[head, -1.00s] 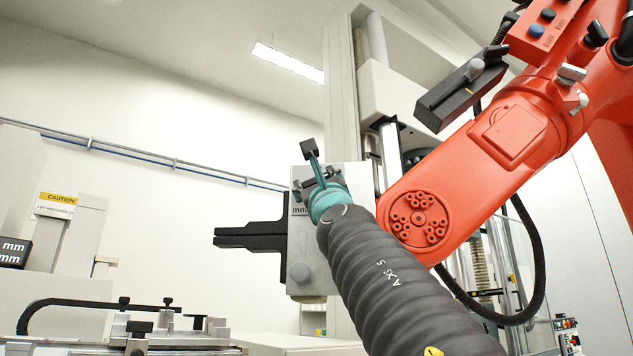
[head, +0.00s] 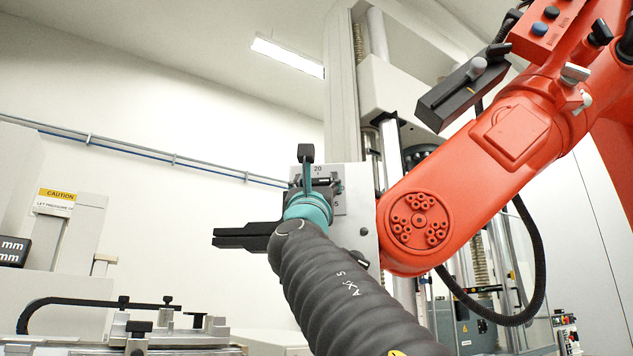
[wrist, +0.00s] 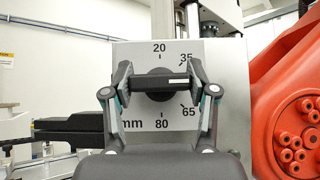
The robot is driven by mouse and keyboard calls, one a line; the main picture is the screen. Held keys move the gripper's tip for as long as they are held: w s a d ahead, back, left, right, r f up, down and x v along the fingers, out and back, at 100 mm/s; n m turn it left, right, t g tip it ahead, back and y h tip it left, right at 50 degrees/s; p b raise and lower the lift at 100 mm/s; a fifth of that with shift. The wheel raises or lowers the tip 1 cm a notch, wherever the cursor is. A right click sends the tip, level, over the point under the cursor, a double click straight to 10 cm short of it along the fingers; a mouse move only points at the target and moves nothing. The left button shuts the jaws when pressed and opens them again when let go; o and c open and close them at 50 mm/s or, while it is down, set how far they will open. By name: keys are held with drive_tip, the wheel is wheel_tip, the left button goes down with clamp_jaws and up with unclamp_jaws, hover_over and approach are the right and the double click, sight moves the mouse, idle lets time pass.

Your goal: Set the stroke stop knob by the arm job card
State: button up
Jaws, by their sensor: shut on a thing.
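The stroke stop knob (wrist: 152,84) is dark and round with a bar across it, in the middle of a pale dial plate (wrist: 217,110). My gripper (wrist: 160,83) is shut on the bar, one finger at each end. The bar lies almost level. Its white mark (wrist: 178,82) is on the right side and points right, between the printed 35 and 65. The right finger hides the scale there. The plate also reads 20 at the top, 80 at the bottom and mm at lower left. In the head view my gripper (head: 318,184) covers the knob. I cannot make out a job card.
Two black horizontal bars (head: 245,236) stick out left of the plate. The tall machine column (head: 342,100) stands behind it. A bench fixture with clamps (head: 140,335) and a yellow caution label (head: 56,200) are at left.

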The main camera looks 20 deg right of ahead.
drive_tip(key=o, duration=1.2)
drive_tip(key=shift+c, duration=0.2)
drive_tip(key=shift+s+f, duration=0.1)
drive_tip(key=v, duration=1.1)
drive_tip(key=shift+s+f, duration=0.25)
drive_tip(key=shift+a, duration=0.15)
